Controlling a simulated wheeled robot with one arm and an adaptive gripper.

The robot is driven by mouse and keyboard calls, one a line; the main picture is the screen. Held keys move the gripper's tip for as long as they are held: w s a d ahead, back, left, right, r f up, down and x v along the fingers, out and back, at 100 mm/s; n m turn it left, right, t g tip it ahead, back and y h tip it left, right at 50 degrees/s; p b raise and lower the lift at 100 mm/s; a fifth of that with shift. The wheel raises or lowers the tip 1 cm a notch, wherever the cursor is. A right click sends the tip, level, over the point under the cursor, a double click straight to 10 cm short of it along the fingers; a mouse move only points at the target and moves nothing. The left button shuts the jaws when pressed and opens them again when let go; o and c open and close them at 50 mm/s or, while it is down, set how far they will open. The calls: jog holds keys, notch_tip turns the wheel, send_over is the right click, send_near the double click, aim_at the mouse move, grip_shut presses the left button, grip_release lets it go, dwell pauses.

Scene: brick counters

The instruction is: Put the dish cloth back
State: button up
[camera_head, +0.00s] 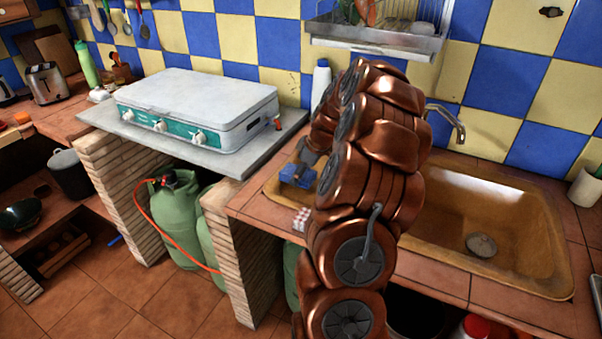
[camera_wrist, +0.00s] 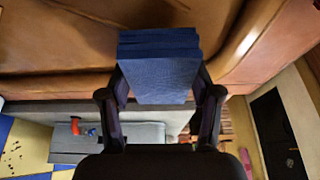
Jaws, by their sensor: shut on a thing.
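The dish cloth looks like a folded, dark blue, layered block (camera_wrist: 158,66) in the wrist view. It sits between the two fingers of my gripper (camera_wrist: 160,88), which is shut on it. In the head view the blue cloth (camera_head: 297,176) shows at the left end of the sink unit, left of my copper-coloured arm. My gripper (camera_head: 308,168) is partly hidden there behind the arm. In the wrist view the cloth is in front of the tan sink surface (camera_wrist: 60,45); I cannot tell whether it touches it.
The tan sink (camera_head: 520,215) with a tap (camera_head: 447,118) lies to the right of my arm. A small red-and-white checked item (camera_head: 301,219) is at the counter's front edge. A white bottle (camera_head: 320,85) stands behind, below a dish rack (camera_head: 380,40). A stove (camera_head: 200,100) is left.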

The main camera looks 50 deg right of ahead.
jog(key=shift+f, duration=0.4)
jog(key=shift+f+b, duration=0.25)
jog(key=shift+b, duration=0.1)
jog(key=o, duration=1.2)
jog(key=shift+r, duration=0.1)
jog(key=shift+r, duration=0.15)
